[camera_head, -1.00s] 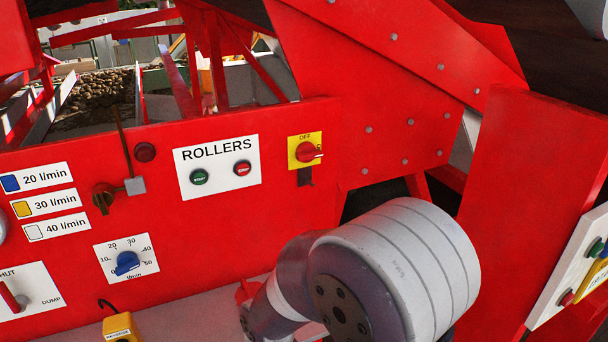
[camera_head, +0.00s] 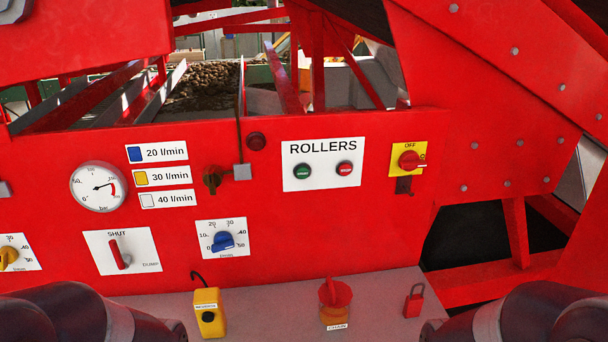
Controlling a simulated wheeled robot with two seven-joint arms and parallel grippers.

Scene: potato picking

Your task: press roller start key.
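The white ROLLERS plate (camera_head: 323,176) is on the red panel (camera_head: 270,240), right of the middle. The green start key (camera_head: 303,171) is on its left side and the red stop key (camera_head: 344,169) on its right. Nothing covers either key. Parts of my two arms show at the bottom left and bottom right corners, below and well apart from the plate. Neither gripper is in the picture.
A yellow plate with a red OFF switch (camera_head: 408,160) is right of the keys. A dark lever (camera_head: 213,178), a blue dial (camera_head: 223,241) and a gauge (camera_head: 99,186) are to the left.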

